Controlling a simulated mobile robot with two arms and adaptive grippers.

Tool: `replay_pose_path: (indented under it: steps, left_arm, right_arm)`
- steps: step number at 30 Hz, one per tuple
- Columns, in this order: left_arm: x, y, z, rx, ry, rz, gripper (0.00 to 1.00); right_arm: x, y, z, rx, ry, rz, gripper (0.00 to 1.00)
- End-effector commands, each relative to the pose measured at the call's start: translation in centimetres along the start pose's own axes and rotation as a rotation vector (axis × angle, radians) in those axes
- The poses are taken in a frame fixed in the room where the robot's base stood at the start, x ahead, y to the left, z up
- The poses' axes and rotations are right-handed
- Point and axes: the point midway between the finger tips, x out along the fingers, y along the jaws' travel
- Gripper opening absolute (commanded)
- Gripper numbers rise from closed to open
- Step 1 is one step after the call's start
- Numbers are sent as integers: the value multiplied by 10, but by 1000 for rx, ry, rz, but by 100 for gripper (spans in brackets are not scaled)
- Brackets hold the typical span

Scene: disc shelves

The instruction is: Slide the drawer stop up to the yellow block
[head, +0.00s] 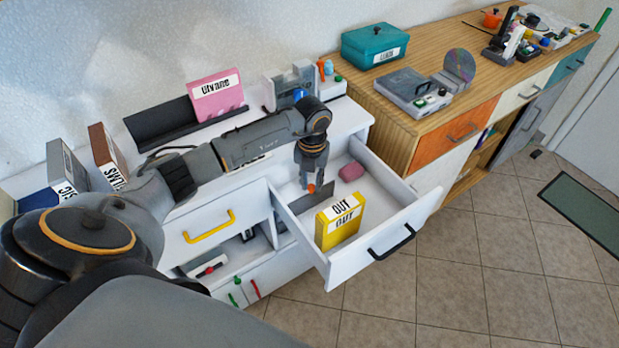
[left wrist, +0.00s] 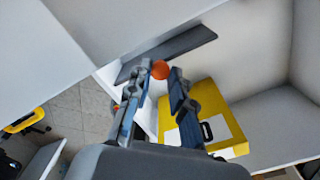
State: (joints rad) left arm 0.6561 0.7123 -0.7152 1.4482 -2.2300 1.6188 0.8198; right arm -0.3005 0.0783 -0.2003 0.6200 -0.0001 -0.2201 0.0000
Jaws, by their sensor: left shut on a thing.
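The yellow block (head: 325,229), labelled "OUT", stands in the open white drawer (head: 398,215) near its front left. The drawer stop is a thin dark grey plate (head: 321,200) with an orange knob, just behind the block with a small gap. In the left wrist view the plate (left wrist: 188,45) and the block (left wrist: 229,112) stand apart. My left gripper (head: 310,184) reaches down into the drawer. In the left wrist view its fingertips (left wrist: 161,76) are shut on the orange knob. My right gripper is not in view.
A pink block (head: 351,171) lies at the back right of the drawer. The drawer walls surround the gripper, and a black handle (head: 391,243) is on the front. A closed drawer with a yellow handle (head: 209,227) is to the left.

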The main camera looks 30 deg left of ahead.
Motion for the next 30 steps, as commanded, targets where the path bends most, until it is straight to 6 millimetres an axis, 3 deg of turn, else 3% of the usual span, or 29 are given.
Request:
replay_pose_path:
  steps: [6, 16, 17, 19, 30]
  left_arm:
    - [-2, -26, -26, 5, 1, -4, 0]
    - [0, -28, -28, 1, 1, -4, 0]
    - [0, -28, -28, 1, 1, -4, 27]
    - [0, -28, -28, 1, 1, -4, 42]
    - [-3, -28, -28, 1, 0, -3, 45]
  right_arm:
    - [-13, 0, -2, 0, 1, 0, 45]
    - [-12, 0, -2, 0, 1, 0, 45]
    - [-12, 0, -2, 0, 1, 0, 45]
    - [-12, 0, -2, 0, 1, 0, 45]
    - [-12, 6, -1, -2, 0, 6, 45]
